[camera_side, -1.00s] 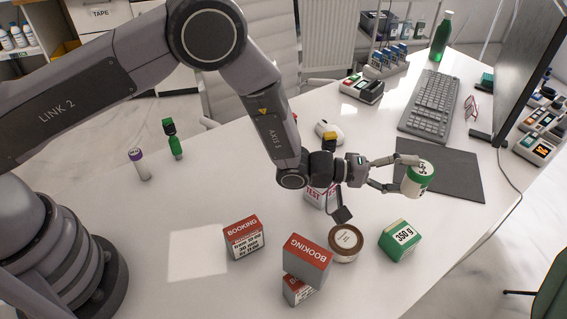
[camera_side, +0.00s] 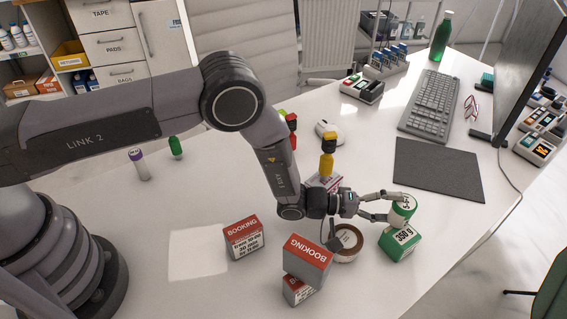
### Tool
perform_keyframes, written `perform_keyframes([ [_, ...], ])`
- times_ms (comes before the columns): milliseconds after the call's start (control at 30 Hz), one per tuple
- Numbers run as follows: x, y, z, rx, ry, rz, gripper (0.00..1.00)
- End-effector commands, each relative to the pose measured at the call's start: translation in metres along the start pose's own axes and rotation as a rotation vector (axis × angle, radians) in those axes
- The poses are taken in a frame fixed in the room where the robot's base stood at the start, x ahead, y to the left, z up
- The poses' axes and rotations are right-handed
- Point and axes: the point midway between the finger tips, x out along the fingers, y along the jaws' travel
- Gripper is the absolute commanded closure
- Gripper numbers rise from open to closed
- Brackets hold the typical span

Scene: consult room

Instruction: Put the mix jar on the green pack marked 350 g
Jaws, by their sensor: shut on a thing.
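My gripper (camera_side: 391,207) is shut on a small white and green jar (camera_side: 404,207), whose label is too small to read as the mix jar. The green pack marked 350 g (camera_side: 402,243) stands on the white table. The jar is upright or nearly so and appears right over the pack's top, its lower edge overlapping the pack in this view. I cannot tell whether it touches the pack or hangs just above it.
Red and grey BOOKING boxes (camera_side: 307,259) stand further left, one stacked on another. A dark mat (camera_side: 438,168) lies behind. The table right of the pack is clear.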

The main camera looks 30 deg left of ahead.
Motion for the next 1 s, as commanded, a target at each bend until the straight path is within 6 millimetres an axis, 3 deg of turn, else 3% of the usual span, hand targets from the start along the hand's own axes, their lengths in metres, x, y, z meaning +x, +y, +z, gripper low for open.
perform_keyframes([
  [33, 0.0, -0.001, 0.0, 0.0, 0.0, 0.0, 0.32],
  [233, 0.0, -0.001, 0.0, 0.0, 0.0, 0.0, 0.07],
  [633, -0.002, 0.002, 0.0, -0.001, 0.0, -0.001, 0.07],
  [767, -0.02, 0.002, -0.001, -0.002, 0.001, -0.004, 0.07],
  [900, -0.051, 0.001, -0.001, -0.004, 0.001, -0.004, 0.07],
  [1000, -0.051, 0.028, 0.0, 0.001, -0.001, 0.004, 0.07],
])
